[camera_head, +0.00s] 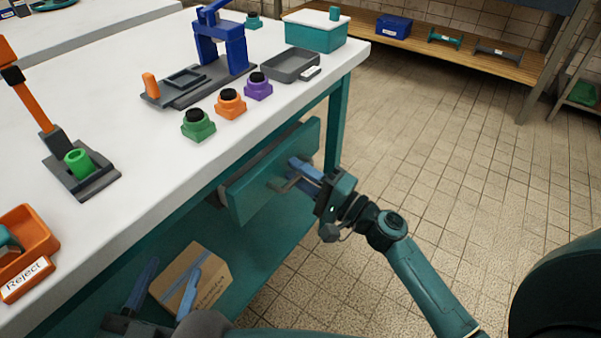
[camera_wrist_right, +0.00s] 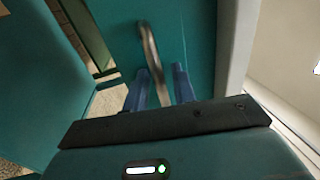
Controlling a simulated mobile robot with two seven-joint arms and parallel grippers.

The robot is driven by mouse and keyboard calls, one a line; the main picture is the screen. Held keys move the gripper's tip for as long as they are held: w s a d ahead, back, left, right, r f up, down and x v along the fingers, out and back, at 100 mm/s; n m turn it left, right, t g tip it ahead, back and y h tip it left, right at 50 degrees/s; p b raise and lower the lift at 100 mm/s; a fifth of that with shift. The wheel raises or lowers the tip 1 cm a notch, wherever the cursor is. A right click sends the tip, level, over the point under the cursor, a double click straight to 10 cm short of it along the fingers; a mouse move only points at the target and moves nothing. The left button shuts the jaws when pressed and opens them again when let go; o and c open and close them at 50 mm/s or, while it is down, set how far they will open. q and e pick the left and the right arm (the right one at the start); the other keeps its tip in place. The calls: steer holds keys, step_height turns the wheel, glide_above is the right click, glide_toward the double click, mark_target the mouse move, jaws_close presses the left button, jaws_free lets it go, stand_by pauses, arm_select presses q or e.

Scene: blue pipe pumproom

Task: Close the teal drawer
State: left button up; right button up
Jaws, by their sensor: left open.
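The teal drawer (camera_head: 255,185) is under the white worktop, its front panel standing out a little from the bench. Its metal handle (camera_head: 283,184) is on the front face; it also shows as a curved bar in the right wrist view (camera_wrist_right: 149,50). My right gripper (camera_head: 298,174) is at the handle, with its two blue fingers on either side of the bar, close to it, in the wrist view (camera_wrist_right: 162,88). My left gripper (camera_head: 165,288) is at the lower left, fingers apart and empty, in front of a cardboard box.
The cardboard box (camera_head: 192,280) sits on the bench's lower shelf. Green, orange (camera_head: 230,103) and purple button boxes, a grey tray (camera_head: 291,66) and a blue press (camera_head: 222,45) stand on the worktop (camera_head: 150,190). The tiled floor (camera_head: 470,160) on the right is clear.

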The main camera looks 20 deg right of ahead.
mark_target(285, 168)
steer(key=shift+c, duration=0.3)
jaws_close()
steer(key=shift+w, duration=0.1)
steer(key=x, duration=0.2)
steer(key=b+x, duration=0.1)
steer(key=shift+w+a+f, duration=0.2)
steer(key=shift+o, duration=0.3)
jaws_free()
steer(key=shift+f, duration=0.15)
